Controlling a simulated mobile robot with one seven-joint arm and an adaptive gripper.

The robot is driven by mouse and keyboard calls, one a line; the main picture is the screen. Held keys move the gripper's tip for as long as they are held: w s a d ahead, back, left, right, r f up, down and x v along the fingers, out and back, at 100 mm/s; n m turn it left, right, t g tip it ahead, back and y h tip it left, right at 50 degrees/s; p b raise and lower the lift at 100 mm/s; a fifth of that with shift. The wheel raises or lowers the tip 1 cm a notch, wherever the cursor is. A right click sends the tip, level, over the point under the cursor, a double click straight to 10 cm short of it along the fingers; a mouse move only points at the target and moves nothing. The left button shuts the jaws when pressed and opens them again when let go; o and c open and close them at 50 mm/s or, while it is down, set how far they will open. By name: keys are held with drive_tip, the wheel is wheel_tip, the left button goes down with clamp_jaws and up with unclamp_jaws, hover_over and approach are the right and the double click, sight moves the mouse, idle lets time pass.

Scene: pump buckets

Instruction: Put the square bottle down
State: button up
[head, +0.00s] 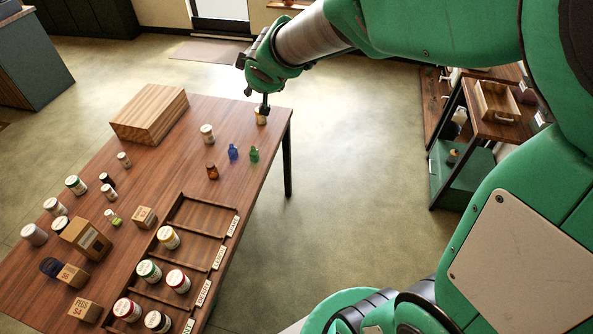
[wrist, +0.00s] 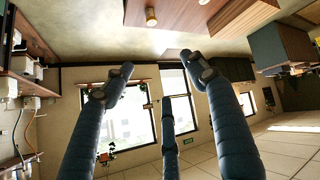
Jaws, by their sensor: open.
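My gripper (head: 264,105) is over the far right corner of the wooden table (head: 262,180). Its fingers are spread with nothing between them in the wrist view (wrist: 158,75). A small tan and pale container (head: 261,118) stands at that corner, just below the fingertips and partly hidden by them. A gold-brown container, likely the same one, shows near the table edge in the wrist view (wrist: 151,17), clear of the fingers. A blue bottle (head: 233,152) and a green bottle (head: 254,155) stand upright nearby. I cannot tell which bottle is the square one.
An amber jar (head: 212,171) and a white jar (head: 207,134) stand close by. A large wooden block (head: 150,115) lies at the back left. A labelled, divided tray (head: 204,217) holds several jars at the front. Bare tabletop surrounds the blue and green bottles.

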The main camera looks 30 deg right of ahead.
drive_tip(key=s+a+r+m+g, duration=0.1)
drive_tip(key=s+a, duration=0.2)
drive_tip(key=s, duration=0.9)
drive_tip(key=s+a+m+g+y, duration=0.1)
drive_tip(key=s+a, duration=0.2)
drive_tip(key=s, duration=0.8)
drive_tip(key=s+a+r+m+g+y, duration=0.1)
drive_tip(key=s+a, duration=0.2)
drive_tip(key=s, duration=0.9)
drive_tip(key=shift+s+r+g, duration=0.3)
drive_tip(key=shift+f+b, duration=0.75)
drive_tip(key=shift+b, duration=0.05)
idle(3.4)
